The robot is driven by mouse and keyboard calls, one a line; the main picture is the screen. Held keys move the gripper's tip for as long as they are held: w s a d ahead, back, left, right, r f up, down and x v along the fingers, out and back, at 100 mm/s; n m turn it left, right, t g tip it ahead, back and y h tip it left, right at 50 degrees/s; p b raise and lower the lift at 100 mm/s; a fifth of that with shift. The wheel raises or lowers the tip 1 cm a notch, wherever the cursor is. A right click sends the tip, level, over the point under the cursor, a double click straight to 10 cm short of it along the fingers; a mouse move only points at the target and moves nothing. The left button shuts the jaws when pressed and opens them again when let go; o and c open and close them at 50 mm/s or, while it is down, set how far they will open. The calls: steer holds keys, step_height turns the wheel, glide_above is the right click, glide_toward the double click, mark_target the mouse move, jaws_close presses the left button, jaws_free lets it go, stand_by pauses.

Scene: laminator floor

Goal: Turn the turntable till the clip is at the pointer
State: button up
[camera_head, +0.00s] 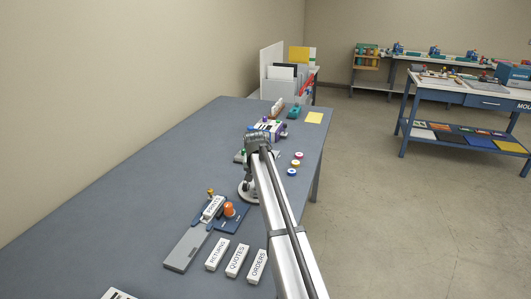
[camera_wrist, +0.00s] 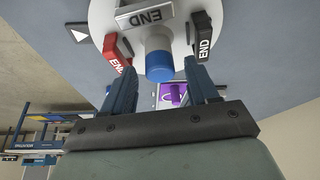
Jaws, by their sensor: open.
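The turntable (camera_wrist: 180,30) is a pale grey disc filling the top of the wrist view. A dark plate with a white triangle, the pointer (camera_wrist: 80,34), lies beside the disc's left edge. I cannot tell which piece is the clip. My gripper (camera_wrist: 160,77) is open, its fingers on either side of the blue cap with no clear grip. In the head view, my arm hides the gripper.
A purple and white box (camera_head: 268,128) stands beyond my arm on the blue-grey table (camera_head: 150,175). Small coloured discs (camera_head: 295,163) lie right of the arm. White labelled blocks (camera_head: 237,261) and a grey slide plate (camera_head: 188,248) lie in front. The table's left side is clear.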

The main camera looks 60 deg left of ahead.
steer(key=n+g, duration=0.1)
steer(key=n, duration=0.2)
steer(key=n+g, duration=0.1)
steer(key=n, duration=0.1)
steer(key=shift+w+n+y, duration=0.15)
steer(key=shift+n+y, duration=0.15)
steer(key=shift+n, duration=0.1)
steer(key=shift+d+r+n, duration=0.1)
steer(key=shift+r+n, duration=0.05)
steer(key=shift+n, duration=0.25)
steer(key=v, duration=1.3)
steer(key=shift+w+r, duration=0.15)
steer(key=shift+r, duration=0.1)
steer(key=a+f+n, duration=0.1)
steer(key=f, duration=0.3)
steer(key=a+f+n+g, duration=0.1)
steer(key=a+f, duration=0.1)
steer(key=f, duration=0.2)
steer(key=a+f+n, duration=0.1)
steer(key=a+f, duration=0.1)
steer(key=f, duration=0.2)
steer(key=shift+w+a+f+g, duration=0.1)
steer(key=shift+f+g, duration=0.2)
steer(key=shift+f, duration=0.1)
steer(key=shift+c, duration=0.3)
jaws_close()
